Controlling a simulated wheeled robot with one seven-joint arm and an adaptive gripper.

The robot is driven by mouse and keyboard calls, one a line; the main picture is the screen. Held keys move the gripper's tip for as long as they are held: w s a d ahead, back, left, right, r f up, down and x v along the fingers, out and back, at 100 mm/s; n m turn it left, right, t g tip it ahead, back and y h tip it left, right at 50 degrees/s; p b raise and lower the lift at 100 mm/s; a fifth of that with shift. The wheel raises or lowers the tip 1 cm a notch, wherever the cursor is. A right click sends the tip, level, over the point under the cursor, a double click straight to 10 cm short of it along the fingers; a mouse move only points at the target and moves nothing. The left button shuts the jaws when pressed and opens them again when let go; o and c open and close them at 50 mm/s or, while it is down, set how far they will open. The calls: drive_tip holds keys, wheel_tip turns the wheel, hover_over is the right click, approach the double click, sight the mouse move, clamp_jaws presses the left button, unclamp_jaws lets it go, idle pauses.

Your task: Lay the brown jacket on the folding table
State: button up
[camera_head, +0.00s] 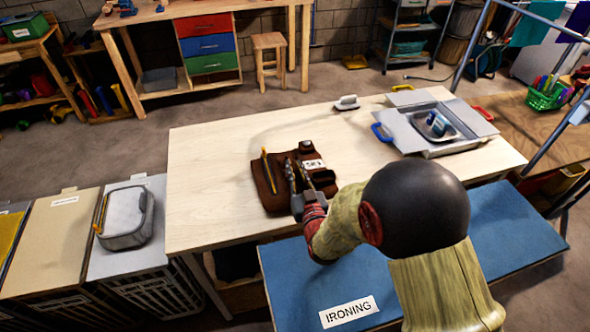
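My arm hides part of the table's front edge.
A blue board labelled IRONING (348,312) runs along the table's front. Lidded hampers (60,235) stand left. The table's left part is clear.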

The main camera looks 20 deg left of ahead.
drive_tip(key=o, duration=0.4)
drive_tip(key=shift+r, duration=0.1)
drive_tip(key=shift+o, duration=0.2)
drive_tip(key=shift+r+p, duration=0.85)
drive_tip(key=shift+p, duration=0.2)
drive_tip(key=v, duration=0.4)
drive_tip(key=p+v, duration=0.1)
drive_tip(key=v, duration=0.7)
drive_tip(key=shift+s+f+p, duration=0.1)
drive_tip(key=shift+f+p, duration=0.2)
drive_tip(key=shift+r, duration=0.1)
